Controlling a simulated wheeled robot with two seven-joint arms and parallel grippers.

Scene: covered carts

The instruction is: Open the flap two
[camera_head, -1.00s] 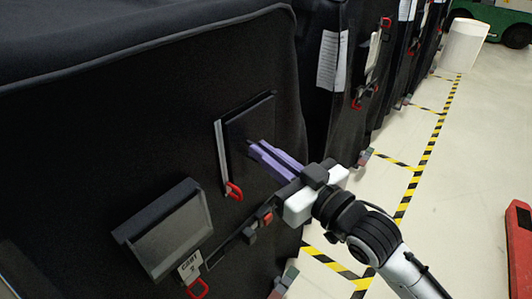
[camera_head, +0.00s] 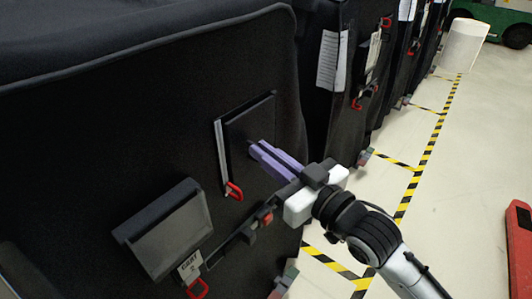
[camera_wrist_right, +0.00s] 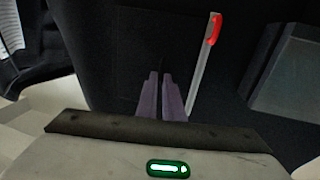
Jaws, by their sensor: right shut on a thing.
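The flap (camera_head: 240,120) is a dark rectangular panel on the side of the nearest black covered cart. A white strip with a red clip (camera_head: 234,191) runs down its left side, and the clip also shows in the wrist view (camera_wrist_right: 214,29). My right gripper (camera_head: 256,150) comes in from the right, its purple fingers together at the middle of the flap. It is shut on a small dark part of the flap, mostly hidden between the fingers. In the wrist view the fingertips (camera_wrist_right: 160,76) point at the dark panel. The flap looks flat against the cover. My left gripper is not in view.
More covered carts (camera_head: 375,80) stand in a row behind. The floor (camera_head: 470,150) to the right is open, with yellow-black tape and a red object (camera_head: 519,240).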

